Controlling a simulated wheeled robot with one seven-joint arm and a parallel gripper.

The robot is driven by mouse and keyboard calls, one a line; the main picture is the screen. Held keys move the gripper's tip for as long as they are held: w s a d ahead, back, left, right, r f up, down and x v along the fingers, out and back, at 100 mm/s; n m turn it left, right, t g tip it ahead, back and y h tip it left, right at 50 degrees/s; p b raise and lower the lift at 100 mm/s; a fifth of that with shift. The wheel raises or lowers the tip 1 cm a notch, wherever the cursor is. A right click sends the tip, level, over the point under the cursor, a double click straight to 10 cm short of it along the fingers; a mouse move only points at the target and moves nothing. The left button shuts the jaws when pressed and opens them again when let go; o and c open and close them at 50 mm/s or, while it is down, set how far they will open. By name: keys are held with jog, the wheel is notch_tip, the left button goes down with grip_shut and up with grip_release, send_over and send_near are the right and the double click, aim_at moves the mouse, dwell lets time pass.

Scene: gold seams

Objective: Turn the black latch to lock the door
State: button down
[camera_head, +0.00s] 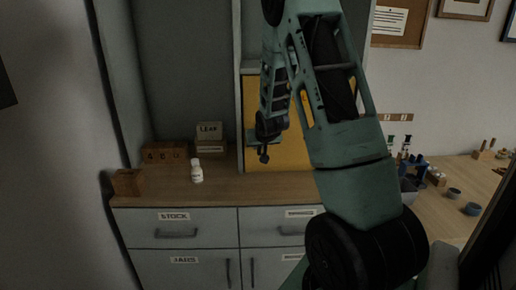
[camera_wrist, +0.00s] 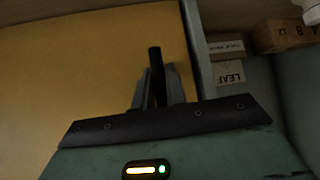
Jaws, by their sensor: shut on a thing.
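The yellow door (camera_head: 288,155) stands upright at the back of the counter, partly behind my arm; it fills the left of the wrist view (camera_wrist: 70,70). The black latch (camera_wrist: 155,62) is a short dark bar in the wrist view, rising between my fingers near the door's edge. My gripper (camera_wrist: 158,88) is shut on it, one grey finger on each side. In the head view my gripper (camera_head: 264,146) is small and dark in front of the door, and the latch is hard to tell from it there.
A white bottle (camera_head: 197,171), a LEAF box (camera_head: 209,131) and wooden blocks (camera_head: 165,153) stand on the counter (camera_head: 225,188) left of the door. Grey drawers (camera_head: 178,226) are below. Small cups (camera_head: 472,209) sit on the wooden surface at the right.

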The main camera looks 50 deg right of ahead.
dwell(0.4)
jog(key=c, duration=1.4)
grip_release()
jog(key=shift+c, duration=0.2)
jog(key=p+v, duration=0.2)
jog(key=v, duration=1.5)
jog(key=shift+s+r, duration=0.15)
jog(key=shift+a, duration=0.1)
